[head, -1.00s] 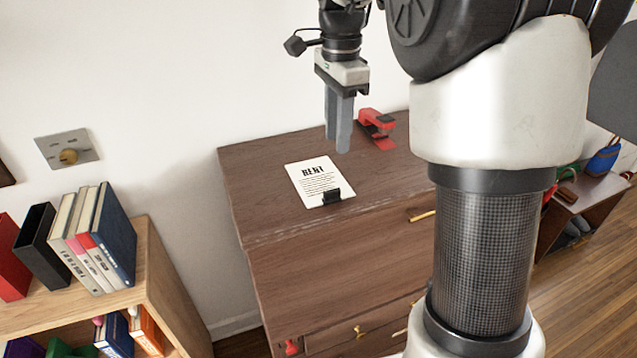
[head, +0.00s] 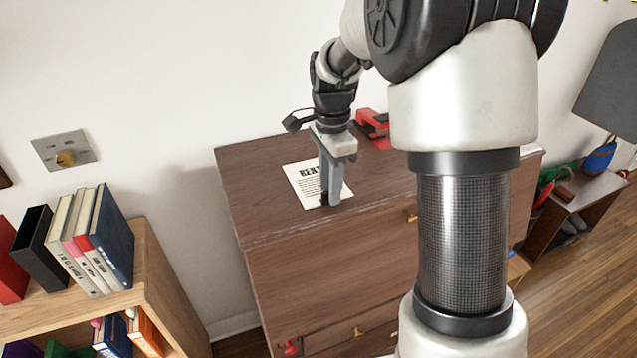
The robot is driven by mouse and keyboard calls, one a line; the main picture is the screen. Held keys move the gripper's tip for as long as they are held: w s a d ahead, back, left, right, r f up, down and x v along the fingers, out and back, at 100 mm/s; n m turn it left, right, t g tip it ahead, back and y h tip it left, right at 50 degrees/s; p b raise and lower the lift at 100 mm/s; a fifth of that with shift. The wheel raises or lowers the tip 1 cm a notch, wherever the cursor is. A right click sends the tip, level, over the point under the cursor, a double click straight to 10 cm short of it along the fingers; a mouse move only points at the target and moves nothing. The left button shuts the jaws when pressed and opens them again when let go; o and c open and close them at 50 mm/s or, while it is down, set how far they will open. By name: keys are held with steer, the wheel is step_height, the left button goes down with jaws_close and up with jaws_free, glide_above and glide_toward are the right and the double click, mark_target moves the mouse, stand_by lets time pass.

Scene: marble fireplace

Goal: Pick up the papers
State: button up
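The papers (head: 304,188) lie flat on top of the brown wooden dresser, a white sheet with a bold black heading and lines of text. A small black clip (head: 324,200) sits at their front edge, mostly hidden by my gripper. My gripper (head: 331,198) points down over the right front part of the papers, with its grey fingertips at the clip. One finger covers most of the other from this angle, so the gap between them and any hold on the clip cannot be made out.
The dresser top (head: 255,170) is clear left of the papers. A red stapler (head: 372,124) stands behind them to the right, close to my arm. A wooden shelf with books (head: 105,240) is at the left. A small open cabinet (head: 590,205) is at the right.

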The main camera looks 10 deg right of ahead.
jaws_close()
